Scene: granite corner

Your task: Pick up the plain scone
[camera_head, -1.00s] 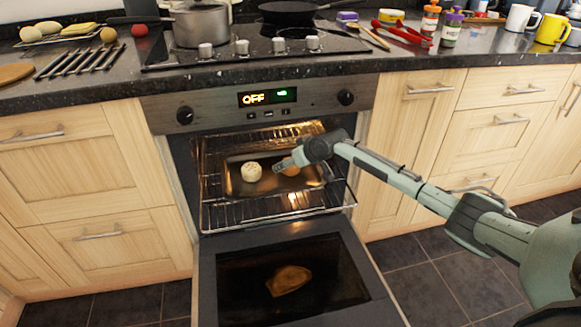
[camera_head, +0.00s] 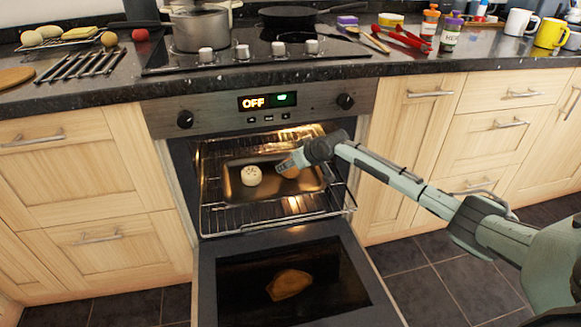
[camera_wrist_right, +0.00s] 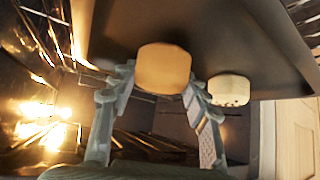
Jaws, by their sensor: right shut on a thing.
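The plain scone (camera_head: 291,172) is a smooth tan round on the baking tray (camera_head: 236,191) in the open oven, partly hidden behind my right gripper (camera_head: 283,166). In the right wrist view the plain scone (camera_wrist_right: 163,68) sits between the two fingertips of my right gripper (camera_wrist_right: 160,88), which is shut on it. A paler scone with dark spots (camera_head: 251,175) is to its left on the tray; it also shows in the right wrist view (camera_wrist_right: 231,90), just outside one finger. My left gripper is not in view.
The oven rack (camera_head: 222,217) holds the tray, and the oven door (camera_head: 240,250) hangs open below. The oven's side walls are close around the tray. The counter above holds a hob with a pot (camera_head: 200,28), mugs and bottles.

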